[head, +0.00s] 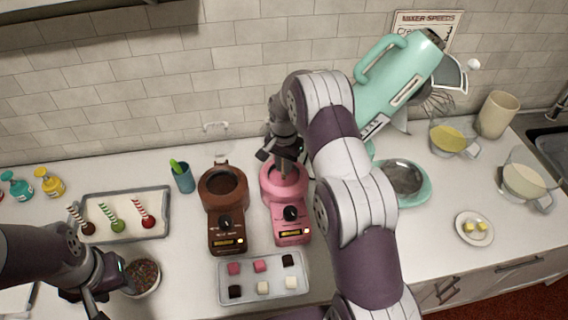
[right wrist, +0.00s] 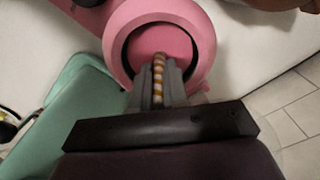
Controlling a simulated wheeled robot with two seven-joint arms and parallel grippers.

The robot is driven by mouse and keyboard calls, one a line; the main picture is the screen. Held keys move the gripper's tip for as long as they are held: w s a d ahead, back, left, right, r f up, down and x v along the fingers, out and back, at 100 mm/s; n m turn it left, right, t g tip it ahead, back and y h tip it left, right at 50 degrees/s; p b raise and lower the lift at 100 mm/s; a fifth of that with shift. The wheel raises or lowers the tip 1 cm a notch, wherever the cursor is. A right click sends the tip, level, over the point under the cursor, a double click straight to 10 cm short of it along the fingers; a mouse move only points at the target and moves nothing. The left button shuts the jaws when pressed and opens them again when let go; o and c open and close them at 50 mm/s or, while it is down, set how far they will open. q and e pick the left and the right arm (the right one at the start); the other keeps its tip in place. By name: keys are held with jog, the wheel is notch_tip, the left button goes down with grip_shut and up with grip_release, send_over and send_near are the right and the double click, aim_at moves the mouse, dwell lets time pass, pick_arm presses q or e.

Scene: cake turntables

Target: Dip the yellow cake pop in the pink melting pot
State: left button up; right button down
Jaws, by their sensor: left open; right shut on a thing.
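The pink melting pot (head: 290,217) stands on the counter, and its round pink bowl also shows in the right wrist view (right wrist: 204,35). My right gripper (head: 282,168) is over this bowl, pointing down. In the right wrist view, my right gripper (right wrist: 157,85) is shut on a yellow-and-white striped stick, that of the yellow cake pop (right wrist: 158,68). The stick reaches toward the pink melt (right wrist: 160,38); the ball end is hidden, so I cannot tell how deep it is. My left gripper (head: 98,305) is open and empty at the lower left.
A brown melting pot (head: 226,228) stands left of the pink one. A tray (head: 160,198) holds brown, green and red cake pops. A sprinkle bowl (head: 143,278) is near my left gripper. A tray of small cubes (head: 244,276) lies in front. A mint mixer (head: 400,85) stands right.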

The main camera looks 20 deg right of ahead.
jog(key=shift+r+p, duration=2.2)
jog(key=shift+r, duration=1.05)
